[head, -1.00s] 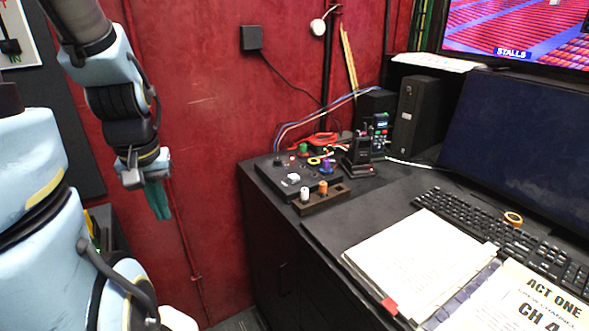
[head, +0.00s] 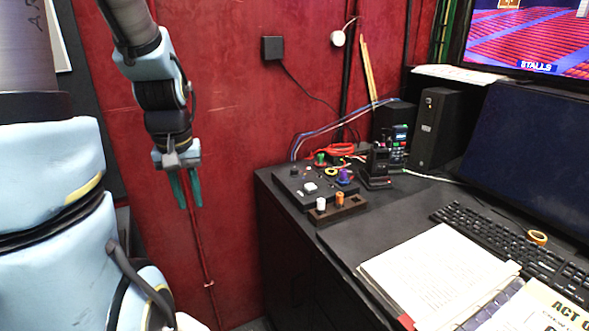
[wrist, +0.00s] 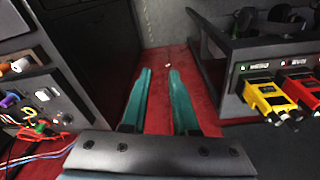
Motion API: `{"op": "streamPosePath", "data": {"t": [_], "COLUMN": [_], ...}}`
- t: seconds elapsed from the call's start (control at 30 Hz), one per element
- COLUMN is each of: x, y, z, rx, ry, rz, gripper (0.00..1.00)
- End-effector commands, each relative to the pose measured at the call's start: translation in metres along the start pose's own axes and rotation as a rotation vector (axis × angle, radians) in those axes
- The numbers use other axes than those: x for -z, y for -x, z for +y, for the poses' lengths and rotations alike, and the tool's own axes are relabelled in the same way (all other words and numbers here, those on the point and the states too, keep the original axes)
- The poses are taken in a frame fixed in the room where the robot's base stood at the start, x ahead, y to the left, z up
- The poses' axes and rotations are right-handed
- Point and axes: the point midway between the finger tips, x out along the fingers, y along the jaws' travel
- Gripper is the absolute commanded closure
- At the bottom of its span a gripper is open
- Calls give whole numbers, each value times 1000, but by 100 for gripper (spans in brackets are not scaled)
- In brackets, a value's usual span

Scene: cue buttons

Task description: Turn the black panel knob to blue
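The black panel (head: 302,191) lies on the left end of the desk. It carries a small black knob (head: 294,171) at its back left, a white square button (head: 310,187), a green knob (head: 320,159) and a purple knob (head: 344,176). I cannot read which colour the black knob points at. My gripper (head: 187,206) hangs left of the desk, in front of the red wall, clear of the panel. Its teal fingers are apart and empty, as the wrist view (wrist: 159,70) also shows. The panel (wrist: 62,100) is at the left there.
A dark holder (head: 338,208) with a white and an orange peg stands at the panel's front. Radios, red cable and black boxes stand behind. An open binder (head: 437,275) and keyboard lie right. The wrist view shows a rack (wrist: 232,100) with yellow and red units.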

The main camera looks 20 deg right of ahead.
Motion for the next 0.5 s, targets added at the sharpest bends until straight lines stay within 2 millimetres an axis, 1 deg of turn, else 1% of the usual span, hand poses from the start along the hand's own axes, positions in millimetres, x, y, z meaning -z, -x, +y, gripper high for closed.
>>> {"op": "streamPosePath", "data": {"t": [0.03,0.07,0.1,0.17,0.2,0.27,0.3,0.37,0.4,0.47,0.5], "x": [26,41,62,91,109,134,150,172,186,204,215], "y": [-3,-3,-4,-5,-5,-6,-7,-9,-10,-12,-14], "z": [12,20,31,49,62,82,96,119,134,158,173], "rx": [-2,-3,-4,-4,-4,-2,-1,1,2,6,9], "ry": [10,21,38,65,83,112,133,162,181,211,232], "rz": [-4,-8,-15,-27,-34,-45,-52,-62,-69,-77,-83], "gripper": [65,62,57,50,46,39,35,34,34,34,34]}}
